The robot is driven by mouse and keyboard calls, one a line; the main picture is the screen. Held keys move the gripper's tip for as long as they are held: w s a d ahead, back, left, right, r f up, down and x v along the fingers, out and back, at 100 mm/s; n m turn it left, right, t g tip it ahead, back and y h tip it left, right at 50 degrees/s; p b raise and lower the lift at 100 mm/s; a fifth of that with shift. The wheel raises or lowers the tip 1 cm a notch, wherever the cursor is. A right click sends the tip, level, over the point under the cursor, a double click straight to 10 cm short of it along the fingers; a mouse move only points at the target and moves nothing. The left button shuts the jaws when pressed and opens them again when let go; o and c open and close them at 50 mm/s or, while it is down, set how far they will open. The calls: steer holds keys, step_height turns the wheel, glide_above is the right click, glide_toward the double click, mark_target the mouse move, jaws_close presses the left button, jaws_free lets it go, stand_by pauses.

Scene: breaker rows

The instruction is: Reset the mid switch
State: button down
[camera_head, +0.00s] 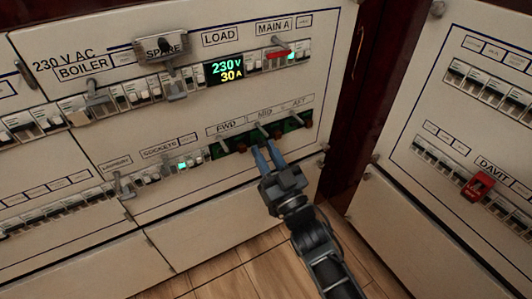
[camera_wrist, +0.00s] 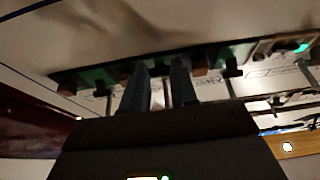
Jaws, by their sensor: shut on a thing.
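The mid switch (camera_head: 262,129) is a small grey lever under the MID label, on a green strip low on the main panel. The FWD switch (camera_head: 222,143) is to its left and the AFT switch (camera_head: 297,121) to its right. My gripper (camera_head: 265,151) reaches up from below, its two bluish fingers at the mid switch. In the wrist view, my gripper (camera_wrist: 159,85) has its fingers close together against the green strip (camera_wrist: 98,76), with a thin lever between them. The fingers partly hide the switch, and its exact position is unclear.
Above are a lit 230 V, 30 A display (camera_head: 225,70), a SPARE lever (camera_head: 169,54) and a red MAIN A switch (camera_head: 279,53). The SOCKETS row lies to the left. A right-hand panel has a red DAVIT switch (camera_head: 477,186). Wooden floor (camera_head: 235,281) lies below.

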mark_target(267, 135)
steer(key=shift+r+p, duration=0.2)
steer(key=shift+p, duration=0.1)
steer(key=p, duration=0.3)
steer(key=r+g+h+p, duration=0.1)
steer(key=p, duration=0.3)
steer(key=shift+s+d+r+g, duration=0.1)
steer(key=shift+s+r+g, duration=0.05)
steer(key=shift+r+g, duration=0.15)
step_height(267, 135, up, 2)
steer(key=g+h+p, duration=0.2)
steer(key=g+p, duration=0.2)
steer(key=p, duration=1.3)
steer(key=shift+s+d+h, duration=0.1)
steer(key=shift+h, duration=0.3)
steer(key=r+g+h+p, duration=0.1)
steer(key=g+p, duration=0.1)
steer(key=p, duration=0.5)
steer(key=shift+r+h, duration=0.1)
steer(key=shift+h, duration=0.2)
steer(key=g+p, duration=0.1)
steer(key=p, duration=0.1)
steer(key=h+p, duration=0.1)
steer(key=p, duration=0.1)
steer(key=shift+w+r+g, duration=0.1)
steer(key=shift+w+g, duration=0.2)
steer(key=shift+g, duration=0.1)
steer(key=shift+w+a+r+g+h+p, duration=0.2)
steer(key=shift+g+h+p, duration=0.3)
steer(key=shift+p, duration=0.8)
